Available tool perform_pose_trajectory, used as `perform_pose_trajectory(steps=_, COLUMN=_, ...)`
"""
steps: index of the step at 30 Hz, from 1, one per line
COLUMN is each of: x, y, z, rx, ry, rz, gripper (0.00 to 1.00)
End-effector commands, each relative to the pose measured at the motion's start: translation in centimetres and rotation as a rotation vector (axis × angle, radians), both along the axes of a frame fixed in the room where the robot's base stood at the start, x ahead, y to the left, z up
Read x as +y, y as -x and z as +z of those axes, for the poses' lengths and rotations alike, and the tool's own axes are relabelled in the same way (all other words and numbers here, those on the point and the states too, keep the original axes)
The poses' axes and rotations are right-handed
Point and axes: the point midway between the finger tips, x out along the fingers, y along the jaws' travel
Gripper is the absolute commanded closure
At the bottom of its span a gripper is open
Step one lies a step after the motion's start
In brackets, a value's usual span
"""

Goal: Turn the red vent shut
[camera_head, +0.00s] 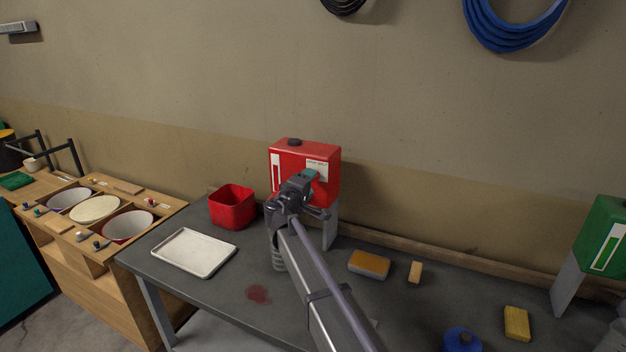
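A red box-shaped drum (278,153) stands on a grey stand (331,232) at the back of the bench. A dark round cap (294,142) sits on its top, toward the left; it looks like the vent, but I cannot tell whether it is open or shut. The drum's front has a white upright strip and a white label. My gripper (301,186) is in front of the drum and below the cap, covering the lower part of the front. A small teal part shows at the gripper's end. I cannot see whether its fingers are open or hold anything.
A red bin (232,207), a white tray (194,253), an orange-topped sponge (369,264), a small tan block (415,271), a yellow sponge (516,323) and a blue item (462,340) lie on the grey bench (222,284). A green drum (603,238) stands at right. A dark red stain (258,294) marks the bench.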

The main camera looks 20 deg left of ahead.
Motion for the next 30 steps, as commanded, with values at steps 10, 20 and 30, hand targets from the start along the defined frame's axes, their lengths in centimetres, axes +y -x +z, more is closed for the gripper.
perform_pose_trajectory(steps=10, x=0.4, y=6.8, z=0.0, rx=0.000, ry=0.000, rz=0.000, gripper=0.40)
perform_pose_trajectory(steps=20, x=0.5, y=6.9, z=0.0, rx=0.000, ry=0.000, rz=-0.001, gripper=0.40)
perform_pose_trajectory(steps=30, x=-8.0, y=11.5, z=-6.0, rx=0.329, ry=-0.173, rz=-0.237, gripper=0.40)
